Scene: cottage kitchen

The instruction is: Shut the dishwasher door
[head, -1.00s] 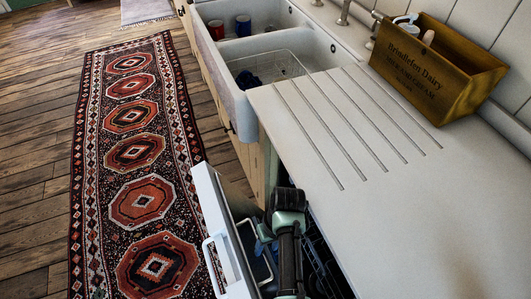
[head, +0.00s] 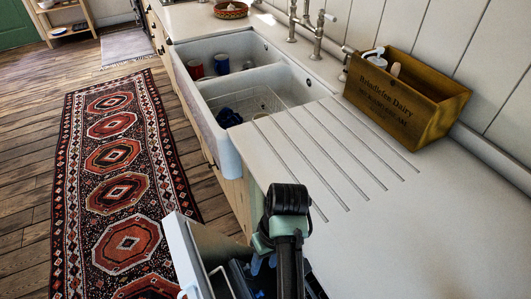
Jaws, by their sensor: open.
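The dishwasher door (head: 181,245) shows at the bottom of the head view as a white panel standing partly open, out from under the counter. Part of its pale handle shows at the bottom edge, and the lower door is cut off. Dark racks and bluish items show in the gap between door and counter. My arm (head: 288,200) rises in front of this gap, close to the counter edge and right of the door. My gripper itself is not seen; I cannot tell if anything of mine touches the door.
The white counter (head: 430,230) with drain grooves lies right of my arm. A wooden dairy box (head: 405,105) stands on it by the wall. The double sink (head: 229,150) holds cups and a rack. A patterned rug (head: 125,205) covers the floor at left.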

